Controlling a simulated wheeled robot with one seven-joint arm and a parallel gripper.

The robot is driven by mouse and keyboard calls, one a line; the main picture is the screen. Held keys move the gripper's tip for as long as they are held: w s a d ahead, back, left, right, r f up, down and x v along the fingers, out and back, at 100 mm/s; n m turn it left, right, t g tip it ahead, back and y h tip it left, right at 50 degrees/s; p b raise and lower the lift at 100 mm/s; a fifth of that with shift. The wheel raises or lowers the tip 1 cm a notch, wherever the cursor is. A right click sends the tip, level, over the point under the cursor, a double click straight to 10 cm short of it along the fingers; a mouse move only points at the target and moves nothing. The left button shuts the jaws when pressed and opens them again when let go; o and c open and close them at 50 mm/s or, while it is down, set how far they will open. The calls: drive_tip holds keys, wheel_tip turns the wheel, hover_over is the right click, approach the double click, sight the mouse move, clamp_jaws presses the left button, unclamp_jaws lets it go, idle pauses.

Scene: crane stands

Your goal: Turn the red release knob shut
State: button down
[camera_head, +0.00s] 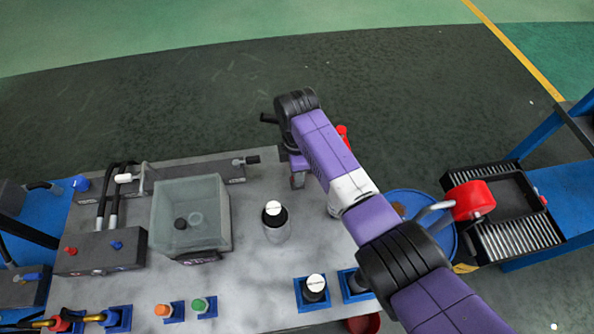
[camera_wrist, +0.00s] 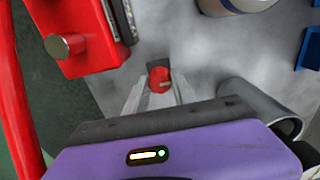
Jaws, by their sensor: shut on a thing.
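The red release knob (camera_wrist: 160,76) shows in the wrist view as a small round red cap with a pale mark on its face. My gripper (camera_wrist: 158,90) has its two light grey fingers on either side of the knob, shut on it. The knob's stem and base are mostly hidden behind the fingers.
Close by in the wrist view are a red block (camera_wrist: 85,38) with a metal stud and a grey cylinder (camera_wrist: 262,104). In the head view the grey table carries a clear box (camera_head: 190,218) and a white-capped bottle (camera_head: 275,222).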

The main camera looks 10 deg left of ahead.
drive_tip(key=c, duration=1.1)
unclamp_jaws()
drive_tip(key=shift+o, duration=0.2)
drive_tip(key=shift+r+b, duration=0.4)
drive_tip(key=shift+r, duration=3.55)
